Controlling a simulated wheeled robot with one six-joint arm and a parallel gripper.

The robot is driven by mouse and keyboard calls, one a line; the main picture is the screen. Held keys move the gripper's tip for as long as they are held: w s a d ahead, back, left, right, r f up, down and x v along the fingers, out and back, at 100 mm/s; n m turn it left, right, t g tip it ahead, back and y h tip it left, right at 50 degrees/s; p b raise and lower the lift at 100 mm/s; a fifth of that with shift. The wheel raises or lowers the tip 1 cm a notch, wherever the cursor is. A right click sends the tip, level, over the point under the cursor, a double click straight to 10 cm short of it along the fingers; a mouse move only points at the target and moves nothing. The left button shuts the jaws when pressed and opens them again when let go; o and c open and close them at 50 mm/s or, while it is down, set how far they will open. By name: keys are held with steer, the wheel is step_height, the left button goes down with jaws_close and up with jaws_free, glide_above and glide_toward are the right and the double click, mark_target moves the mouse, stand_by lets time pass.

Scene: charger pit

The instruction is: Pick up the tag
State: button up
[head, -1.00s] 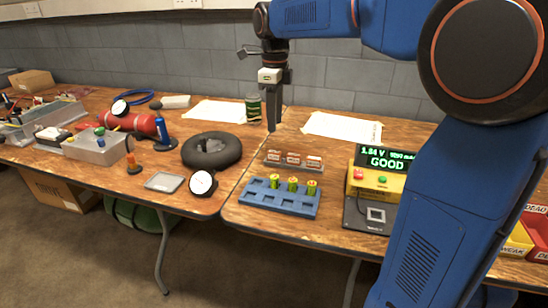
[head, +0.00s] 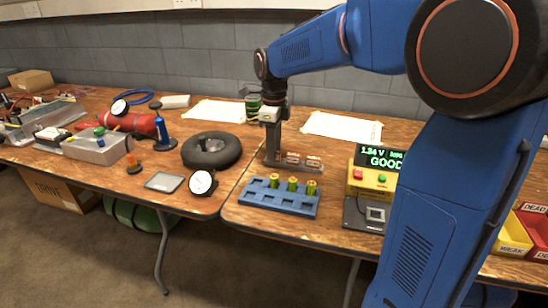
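Small white and reddish-brown tags stand in a row on a low clear rack (head: 315,169) on the right table. The middle tag (head: 292,159) and the right tag (head: 313,162) show plainly. My gripper (head: 273,160) points straight down at the left end of the rack, where it hides the left tag. Its fingers overlap in this view, so I cannot tell whether they are open or shut, or whether they touch the tag.
A blue battery tray (head: 262,198) with several green cells stands just in front of the rack. A yellow tester (head: 372,180) reading GOOD is to the right.

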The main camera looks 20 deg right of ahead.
jaws_close()
